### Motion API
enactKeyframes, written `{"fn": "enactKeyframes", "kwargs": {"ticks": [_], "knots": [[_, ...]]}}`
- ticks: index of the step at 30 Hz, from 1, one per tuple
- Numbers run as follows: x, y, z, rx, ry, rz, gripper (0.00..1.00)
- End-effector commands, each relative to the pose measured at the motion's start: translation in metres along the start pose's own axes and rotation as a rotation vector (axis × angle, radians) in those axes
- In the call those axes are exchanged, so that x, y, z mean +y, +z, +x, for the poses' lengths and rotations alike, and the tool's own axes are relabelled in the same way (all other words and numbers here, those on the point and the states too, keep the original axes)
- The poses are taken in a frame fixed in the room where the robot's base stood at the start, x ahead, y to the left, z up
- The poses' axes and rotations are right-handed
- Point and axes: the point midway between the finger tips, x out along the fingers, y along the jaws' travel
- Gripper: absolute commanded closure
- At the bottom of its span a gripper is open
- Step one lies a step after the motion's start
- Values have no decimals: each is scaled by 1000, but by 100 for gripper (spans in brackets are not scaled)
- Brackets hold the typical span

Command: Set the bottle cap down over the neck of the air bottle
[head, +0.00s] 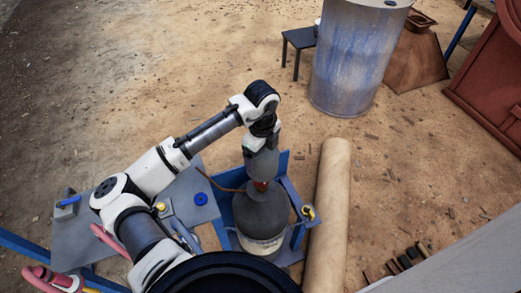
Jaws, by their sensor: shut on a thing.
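The bottle cap (262,165) is a grey, rounded, tapered piece in the head view, right of centre. My gripper (262,145) points down and is shut on the upper end of the cap; its fingertips are small and partly hidden. The air bottle (262,216) is a dark grey, round-shouldered cylinder with a pale band low down, standing upright in a blue frame. Its reddish-brown neck (261,185) shows just below the cap's lower edge. The cap appears in line above the neck; I cannot tell whether they touch.
The blue frame (293,195) surrounds the bottle, with a yellow-and-black fitting (308,212) on its right side. A long tan roll (333,205) lies right. A metal drum (350,62) stands behind on open sandy ground.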

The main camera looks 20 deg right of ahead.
Motion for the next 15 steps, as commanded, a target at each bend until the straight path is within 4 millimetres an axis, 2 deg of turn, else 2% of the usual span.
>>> {"fn": "enactKeyframes", "kwargs": {"ticks": [6, 15], "knots": [[0, 3, 2, -2, -2, 2, 44], [0, 3, 22, -4, -1, 1, 44]]}}
